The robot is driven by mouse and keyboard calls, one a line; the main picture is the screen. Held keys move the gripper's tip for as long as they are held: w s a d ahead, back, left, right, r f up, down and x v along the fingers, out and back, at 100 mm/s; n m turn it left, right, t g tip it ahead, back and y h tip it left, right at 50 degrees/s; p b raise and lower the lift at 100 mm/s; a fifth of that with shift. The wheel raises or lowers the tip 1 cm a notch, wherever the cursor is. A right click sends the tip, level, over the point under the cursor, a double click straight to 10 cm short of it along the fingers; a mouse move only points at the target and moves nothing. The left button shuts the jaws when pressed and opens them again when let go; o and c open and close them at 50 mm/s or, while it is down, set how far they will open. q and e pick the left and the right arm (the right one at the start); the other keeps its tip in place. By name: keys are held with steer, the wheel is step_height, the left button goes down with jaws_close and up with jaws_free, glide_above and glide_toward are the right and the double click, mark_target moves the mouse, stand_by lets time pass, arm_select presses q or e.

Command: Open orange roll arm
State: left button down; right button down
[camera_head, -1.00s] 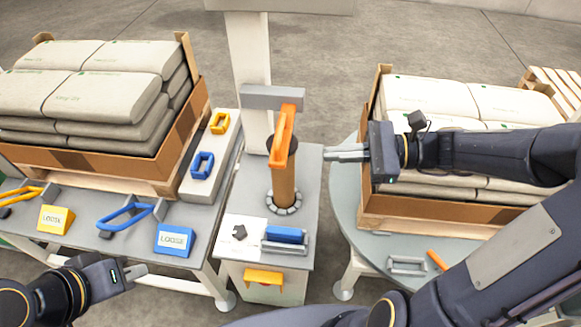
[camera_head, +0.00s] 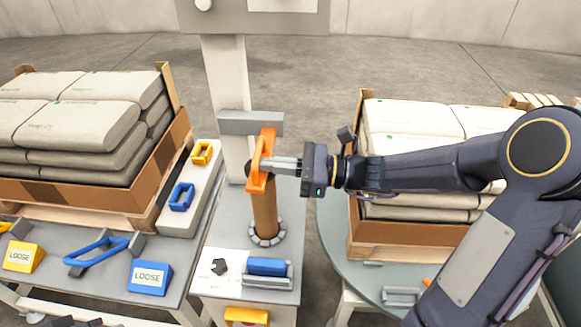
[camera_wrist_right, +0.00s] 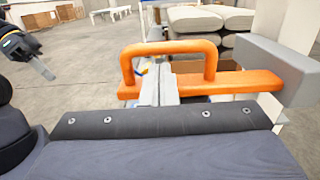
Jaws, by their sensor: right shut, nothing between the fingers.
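The orange roll arm (camera_head: 262,160) is a bar with a raised loop handle on top of a brown roll (camera_head: 264,212) on the middle stand. A grey bracket (camera_head: 250,122) is behind it. My right gripper (camera_head: 275,164) is shut and empty, its fingertips at the loop's right side. In the right wrist view, its fingers (camera_wrist_right: 160,85) reach to the orange loop handle (camera_wrist_right: 172,47), inside its span; I cannot tell if they touch it. My left gripper (camera_wrist_right: 42,68) is at the upper left of that view, away from the arm; its jaw opening is unclear.
Sacks fill an open box (camera_head: 110,203) at left and another box (camera_head: 430,236) at right. A blue handle (camera_head: 100,248) and a blue LOOSE sign (camera_head: 150,277) are on the left table. A blue block (camera_head: 267,266) sits on the stand's front.

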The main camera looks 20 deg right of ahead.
steer(key=shift+a, duration=0.1)
stand_by(0.3)
steer(key=r+m+p, duration=0.1)
steer(key=r+p, duration=0.1)
steer(key=p, duration=0.2)
steer(key=w+r+m+p, duration=0.1)
steer(key=r+p, duration=0.1)
steer(key=p, duration=0.2)
steer(key=r+m+p, duration=0.1)
steer(key=r+p, duration=0.1)
steer(key=p, duration=0.2)
steer(key=shift+w+d+r+m, duration=0.3)
steer(key=shift+r+m, duration=0.05)
steer(key=shift+m, duration=0.05)
steer(key=w+d+r+m+p, duration=0.2)
steer(key=w+p, duration=0.4)
steer(key=p, duration=0.3)
steer(key=w+d+r+m+p, duration=0.3)
steer(key=w+r+m+p, duration=0.2)
steer(key=p, duration=0.4)
steer(key=shift+w+d+r+m+h, duration=0.2)
steer(key=shift+w+m+h, duration=0.2)
steer(key=shift+w+m, duration=0.65)
steer(key=shift+s, duration=0.15)
